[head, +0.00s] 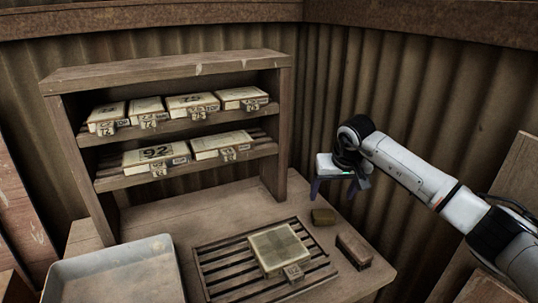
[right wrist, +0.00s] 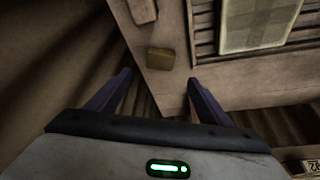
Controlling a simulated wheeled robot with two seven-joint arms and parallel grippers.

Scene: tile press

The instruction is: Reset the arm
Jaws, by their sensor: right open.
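My right gripper (head: 333,192) is raised at the right of the table, near its back right edge. Its two dark fingers are apart with nothing between them. In the right wrist view the open fingers (right wrist: 155,90) point down past the table's edge, close to a small olive block (right wrist: 160,60). That block also shows in the head view (head: 323,216), apart from the gripper. My left gripper is not in view.
A wooden shelf (head: 170,68) holds several labelled tiles on two levels. A slatted rack (head: 215,270) bears one tile (head: 280,247). A brown block (head: 353,250) lies right of it. A grey metal tray (head: 115,275) is at front left. Corrugated walls stand behind.

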